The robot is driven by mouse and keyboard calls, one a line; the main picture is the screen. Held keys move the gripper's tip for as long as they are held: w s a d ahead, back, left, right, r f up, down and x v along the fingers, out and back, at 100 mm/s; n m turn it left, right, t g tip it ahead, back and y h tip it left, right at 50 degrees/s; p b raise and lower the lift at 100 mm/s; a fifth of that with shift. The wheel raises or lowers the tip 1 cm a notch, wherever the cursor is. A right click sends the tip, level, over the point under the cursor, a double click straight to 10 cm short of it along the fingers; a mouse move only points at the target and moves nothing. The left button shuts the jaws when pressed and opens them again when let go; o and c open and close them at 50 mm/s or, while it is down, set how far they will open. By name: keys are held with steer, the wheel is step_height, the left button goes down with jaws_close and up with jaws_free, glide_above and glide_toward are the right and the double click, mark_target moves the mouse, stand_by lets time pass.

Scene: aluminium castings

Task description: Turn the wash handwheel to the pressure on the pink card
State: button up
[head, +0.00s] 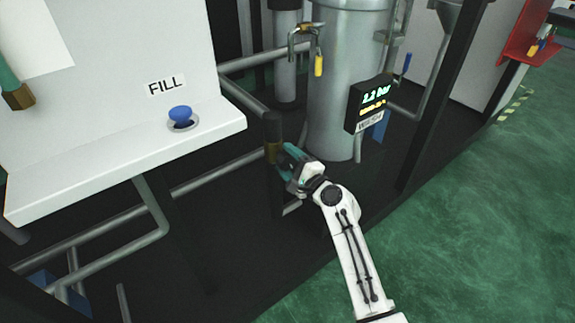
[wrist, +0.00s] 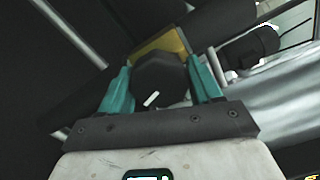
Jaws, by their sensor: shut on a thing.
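The wash handwheel, a dark knob (wrist: 160,78) with a short white mark, sits between the teal fingers of my gripper (wrist: 162,82) in the wrist view. The gripper is shut on it. A brass-coloured body (wrist: 150,50) lies just behind the knob. In the head view my gripper (head: 284,157) reaches in from the right at a dark upright post, and its fingers partly hide the knob. A black display (head: 370,100) labelled WASH shows a green reading of about 1.1 bar; the last digit is unclear. An orange line below it is too small to read. No pink card is in view.
A white panel with a ledge (head: 120,150) carries a blue FILL knob (head: 180,114) at left. A grey tank (head: 335,80) stands behind my gripper. Grey pipes (head: 150,215) and a dark frame post (head: 440,90) surround it. Green floor (head: 470,230) is clear at right.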

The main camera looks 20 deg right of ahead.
steer(key=shift+d+f+n+b, duration=0.15)
steer(key=shift+n+b, duration=0.35)
steer(key=shift+n, duration=0.6)
steer(key=o, duration=1)
steer(key=shift+s, duration=0.1)
steer(key=p+v, duration=0.2)
steer(key=v, duration=0.8)
steer(key=shift+s, duration=0.3)
